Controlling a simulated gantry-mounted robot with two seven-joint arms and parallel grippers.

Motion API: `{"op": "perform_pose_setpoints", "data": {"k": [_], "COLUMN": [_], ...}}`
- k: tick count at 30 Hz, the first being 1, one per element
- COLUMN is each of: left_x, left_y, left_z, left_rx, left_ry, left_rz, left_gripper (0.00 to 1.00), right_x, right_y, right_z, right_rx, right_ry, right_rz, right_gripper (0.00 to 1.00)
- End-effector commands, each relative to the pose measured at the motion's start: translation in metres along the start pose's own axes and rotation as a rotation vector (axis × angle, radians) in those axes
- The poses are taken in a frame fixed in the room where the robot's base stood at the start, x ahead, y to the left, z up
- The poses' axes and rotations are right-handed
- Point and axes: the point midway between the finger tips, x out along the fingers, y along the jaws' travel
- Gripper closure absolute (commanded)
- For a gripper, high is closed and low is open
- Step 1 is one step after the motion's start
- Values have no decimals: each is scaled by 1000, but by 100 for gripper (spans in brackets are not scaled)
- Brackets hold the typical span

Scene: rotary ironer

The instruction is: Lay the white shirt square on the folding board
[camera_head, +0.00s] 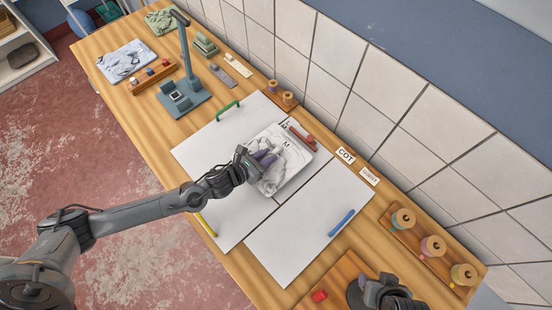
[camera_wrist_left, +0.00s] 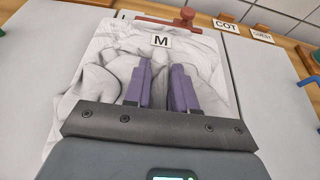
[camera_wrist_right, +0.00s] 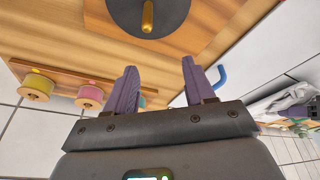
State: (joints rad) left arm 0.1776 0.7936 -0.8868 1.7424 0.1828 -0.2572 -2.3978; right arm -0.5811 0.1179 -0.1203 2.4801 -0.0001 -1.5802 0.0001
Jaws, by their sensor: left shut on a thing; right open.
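The white shirt (camera_head: 285,165) lies as a rumpled rectangle on the middle of the white folding board (camera_head: 315,225), with creases across it. A tag marked M (camera_wrist_left: 160,41) shows near its far edge in the left wrist view. My left gripper (camera_head: 265,160) is on the shirt, its purple fingers shut on the cloth; the pinched part is hard to see. Part of the shirt's near side is hidden by this gripper. My right gripper (camera_head: 380,290) is open and empty at the board's lower right, apart from the shirt; its spread fingers show in the right wrist view (camera_wrist_right: 160,78).
A red bar (camera_head: 302,138) lies at the shirt's far edge. The panels have green (camera_head: 228,110), yellow (camera_head: 206,225) and blue (camera_head: 342,222) handles. Spools (camera_head: 432,246) stand at the right. A tiled wall runs behind.

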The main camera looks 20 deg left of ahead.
Motion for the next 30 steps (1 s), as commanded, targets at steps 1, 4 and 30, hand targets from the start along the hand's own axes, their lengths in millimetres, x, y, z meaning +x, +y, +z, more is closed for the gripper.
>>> {"op": "perform_pose_setpoints", "data": {"k": [1, 4, 30], "left_x": [5, 15, 26], "left_y": [-5, -16, -23], "left_z": [2, 6, -11], "left_rx": [-2, -3, 1], "left_ry": [-4, -5, 12], "left_rz": [-2, -2, -2], "left_gripper": [100, 100, 49], "right_x": [2, 5, 17], "right_y": [0, 0, 0], "right_z": [0, 1, 5], "right_rx": [0, 0, -3], "right_ry": [1, 1, 2], "right_rz": [0, 0, 3], "right_gripper": [46, 46, 46]}}
